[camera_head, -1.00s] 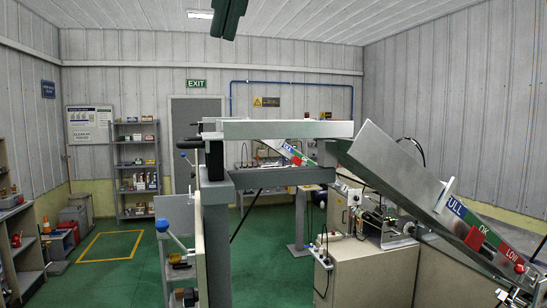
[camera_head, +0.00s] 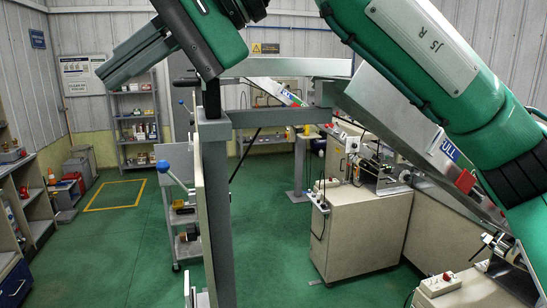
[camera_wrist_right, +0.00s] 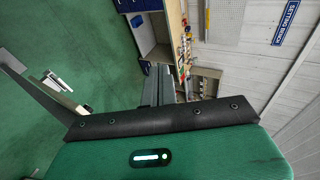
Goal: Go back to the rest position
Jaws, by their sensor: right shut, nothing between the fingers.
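My right arm, green with black joints, crosses the upper part of the head view from the right. Its gripper (camera_head: 112,72) points left and down at the upper left, shut and empty, in the air left of the grey frame post. In the right wrist view the grey fingers (camera_wrist_right: 159,84) lie together beyond the green and black wrist housing. They touch nothing that I can see. My left gripper is in no view.
A grey metal frame (camera_head: 216,205) stands close in front, with an inclined chute (camera_head: 395,120) on the right, partly behind my arm. A beige machine cabinet (camera_head: 365,225) is below it. Shelves (camera_head: 22,190) line the left wall. Green floor (camera_head: 120,245) is open at left.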

